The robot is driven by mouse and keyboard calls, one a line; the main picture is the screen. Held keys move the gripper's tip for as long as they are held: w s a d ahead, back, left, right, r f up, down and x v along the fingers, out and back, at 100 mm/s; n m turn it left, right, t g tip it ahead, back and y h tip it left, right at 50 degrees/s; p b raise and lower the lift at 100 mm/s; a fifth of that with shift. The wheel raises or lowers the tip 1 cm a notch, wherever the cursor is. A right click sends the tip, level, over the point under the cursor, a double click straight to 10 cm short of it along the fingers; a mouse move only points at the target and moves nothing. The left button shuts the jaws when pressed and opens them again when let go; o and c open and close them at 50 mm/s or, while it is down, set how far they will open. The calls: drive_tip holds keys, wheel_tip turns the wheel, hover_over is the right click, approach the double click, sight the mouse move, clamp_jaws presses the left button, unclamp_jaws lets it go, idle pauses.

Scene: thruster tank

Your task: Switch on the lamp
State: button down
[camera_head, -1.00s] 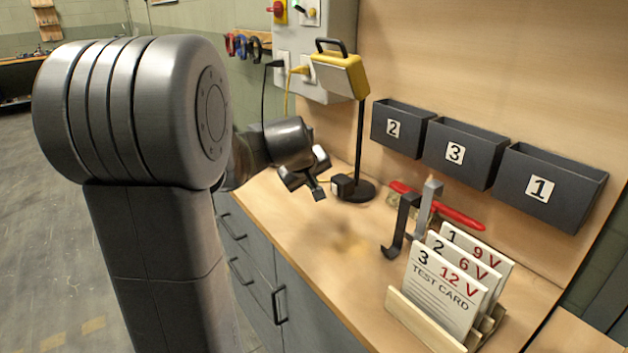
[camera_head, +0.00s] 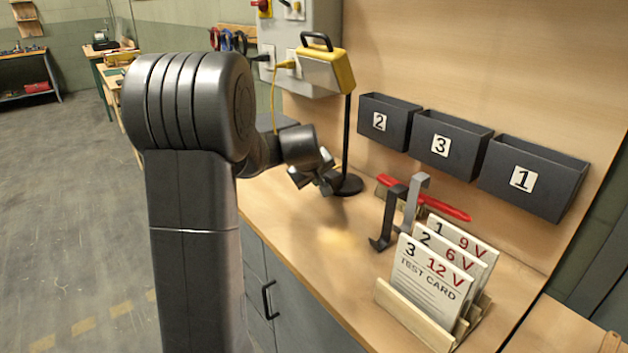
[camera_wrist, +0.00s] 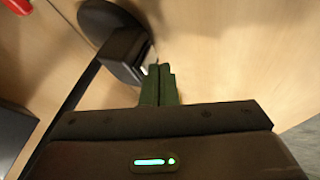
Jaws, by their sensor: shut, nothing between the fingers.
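The lamp has a yellow head (camera_head: 328,72) with a pale front face, a black pole (camera_head: 346,150) and a round black base (camera_head: 352,186). I cannot tell from its face whether it is lit. My gripper (camera_head: 327,184) is at the left of the base in the head view and partly hides it. In the wrist view the shut fingers (camera_wrist: 160,72) hold nothing. Their tips are right beside a small black box (camera_wrist: 122,54) by the lamp base (camera_wrist: 100,20). I cannot tell whether they touch it. The box is hidden in the head view.
A grey wall panel (camera_head: 318,22) stands behind the lamp, with a yellow cord (camera_head: 274,95) plugged in. Numbered bins (camera_head: 450,146) hang at the right. A dark hook-shaped stand (camera_head: 390,218), red-handled tool (camera_head: 440,204) and card rack (camera_head: 410,315) occupy the bench. A blurred yellowish patch (camera_head: 342,238) shows on the bench.

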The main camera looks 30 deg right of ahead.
drive_tip(key=shift+d+r, duration=0.15)
drive_tip(key=shift+d, duration=0.2)
drive_tip(key=shift+p, duration=0.3)
drive_tip(key=shift+r+p, duration=0.6)
drive_tip(key=shift+r, duration=0.25)
